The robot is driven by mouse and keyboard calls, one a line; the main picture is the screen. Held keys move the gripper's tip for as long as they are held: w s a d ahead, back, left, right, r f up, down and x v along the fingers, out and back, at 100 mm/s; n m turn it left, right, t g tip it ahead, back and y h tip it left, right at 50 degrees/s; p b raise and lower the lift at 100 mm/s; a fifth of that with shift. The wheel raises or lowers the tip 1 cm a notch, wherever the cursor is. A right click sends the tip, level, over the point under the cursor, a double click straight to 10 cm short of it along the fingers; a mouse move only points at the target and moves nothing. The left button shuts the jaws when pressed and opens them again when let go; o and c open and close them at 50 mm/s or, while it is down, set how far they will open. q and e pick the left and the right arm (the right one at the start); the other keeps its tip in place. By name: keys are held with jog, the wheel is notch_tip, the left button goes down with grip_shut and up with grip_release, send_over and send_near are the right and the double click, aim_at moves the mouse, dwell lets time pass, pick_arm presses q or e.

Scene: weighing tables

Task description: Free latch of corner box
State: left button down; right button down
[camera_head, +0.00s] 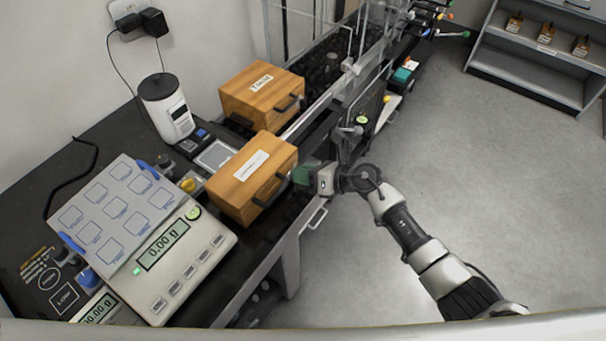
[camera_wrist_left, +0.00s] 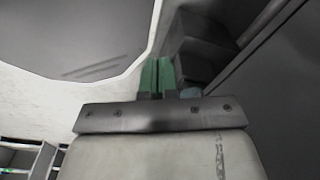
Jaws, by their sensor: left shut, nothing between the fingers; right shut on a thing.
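Two wooden boxes with white labels and black front handles sit on the dark bench: a nearer box (camera_head: 237,193) and a farther box (camera_head: 245,98). The labels are too small to read, so I cannot tell which is the corner box. My right gripper (camera_head: 302,176), with green fingers, is at the front right of the nearer box. It is shut on the end of that box's black handle (camera_head: 270,194); the exact contact is partly hidden. The nearer box looks closed; no separate latch can be made out. My left gripper (camera_wrist_left: 157,76) shows in the left wrist view, shut and empty, away from the boxes.
A white scale (camera_head: 165,262) reading 0.00 g stands at the bench's left front. A white canister (camera_head: 166,108) stands behind the nearer box. Glass panels and a rail (camera_head: 325,95) run along the bench's far part. Grey shelves (camera_head: 530,60) stand far right. The floor between is clear.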

jog(key=shift+d+m, duration=0.1)
jog(key=shift+m, duration=0.3)
jog(key=c, duration=1.1)
grip_release()
jog(key=shift+f, duration=0.1)
jog(key=shift+b+v, duration=0.75)
jog(key=shift+v, duration=4.65)
jog(key=shift+w, duration=0.2)
